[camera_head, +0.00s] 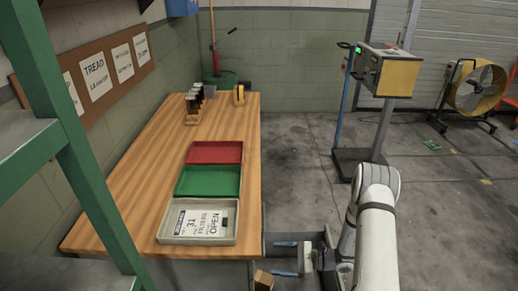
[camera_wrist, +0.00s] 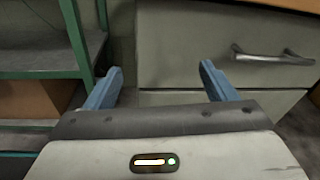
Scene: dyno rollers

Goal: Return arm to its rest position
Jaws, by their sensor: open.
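My gripper (camera_wrist: 161,82) is open and empty in the wrist view, its two blue fingers spread wide. In front of it is a grey drawer front (camera_wrist: 185,45) with a metal handle (camera_wrist: 272,57) to the right of the fingers. The fingers appear apart from the handle. In the head view my white arm (camera_head: 376,225) comes up at the lower right and bends down, with my gripper (camera_head: 284,258) low beside the right side of the wooden workbench (camera_head: 140,150).
On the bench are red (camera_head: 215,152), green (camera_head: 208,181) and grey (camera_head: 165,232) trays; the grey one holds a printed card. Green shelving (camera_head: 75,150) stands at the left. A yellow-sided machine (camera_head: 397,78) on a stand and a yellow fan (camera_head: 478,88) stand behind.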

